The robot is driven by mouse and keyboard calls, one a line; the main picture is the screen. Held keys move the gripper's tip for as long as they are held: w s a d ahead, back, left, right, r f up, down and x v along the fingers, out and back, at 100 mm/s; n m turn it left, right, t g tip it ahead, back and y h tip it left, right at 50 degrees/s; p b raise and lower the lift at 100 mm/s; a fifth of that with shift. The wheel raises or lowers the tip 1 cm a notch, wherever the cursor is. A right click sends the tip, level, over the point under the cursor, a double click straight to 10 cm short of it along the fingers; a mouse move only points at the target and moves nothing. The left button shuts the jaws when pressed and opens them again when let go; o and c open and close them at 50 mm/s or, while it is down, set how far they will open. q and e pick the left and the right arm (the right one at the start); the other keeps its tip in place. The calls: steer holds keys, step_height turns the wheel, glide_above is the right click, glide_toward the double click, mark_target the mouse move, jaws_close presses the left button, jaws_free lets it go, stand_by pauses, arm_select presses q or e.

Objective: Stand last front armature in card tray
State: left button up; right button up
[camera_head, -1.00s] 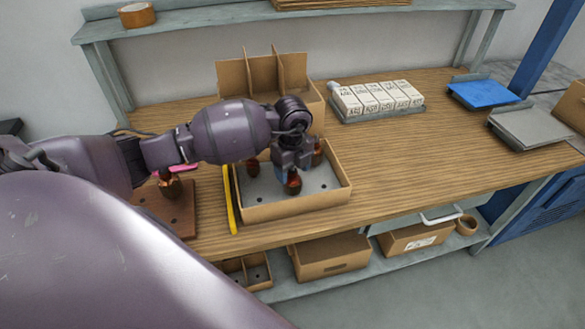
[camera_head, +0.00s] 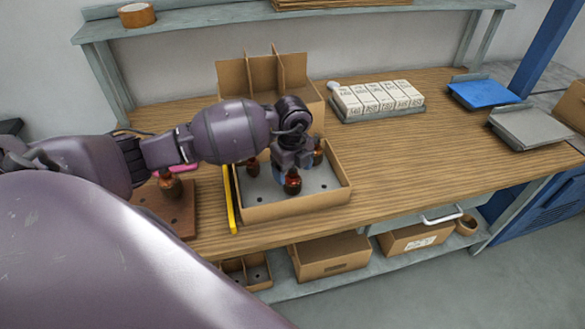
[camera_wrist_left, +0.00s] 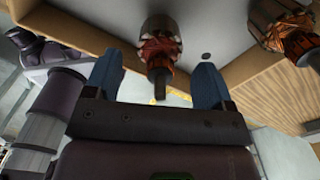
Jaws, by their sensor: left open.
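The card tray (camera_head: 300,207) stands on the bench with several armatures upright in it. One armature (camera_head: 292,184) stands near the tray's front, directly at my left gripper (camera_head: 283,172). In the left wrist view that armature (camera_wrist_left: 158,48) shows between the two blue fingertips (camera_wrist_left: 157,82), with a gap on both sides. The gripper is open and holds nothing. A second armature (camera_head: 318,153) stands to the right and behind, and it shows in the left wrist view (camera_wrist_left: 284,28). A third (camera_head: 252,167) stands at the left, partly hidden. My right gripper is not in view.
Another armature (camera_head: 168,184) stands on a brown block (camera_head: 180,219) left of the tray. A yellow strip (camera_head: 230,200) lies along the tray's left side. A divided card box (camera_head: 232,82) stands behind, white boxes (camera_head: 378,97) at the back.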

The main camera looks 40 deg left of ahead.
arm_select(q)
steer(key=shift+r+p, duration=0.85)
steer(key=shift+r, duration=0.35)
steer(key=shift+r+p, duration=1.1)
steer(key=shift+r, duration=0.25)
steer(key=shift+r+p, duration=0.3)
steer(key=shift+r, duration=0.15)
steer(key=shift+r+p, duration=0.3)
steer(key=shift+r, duration=0.05)
steer(key=shift+r+p, duration=0.45)
steer(key=shift+r, duration=0.15)
steer(key=shift+r+p, duration=0.55)
steer(key=shift+r, duration=0.5)
steer(key=shift+o, duration=0.3)
steer(key=o, duration=0.4)
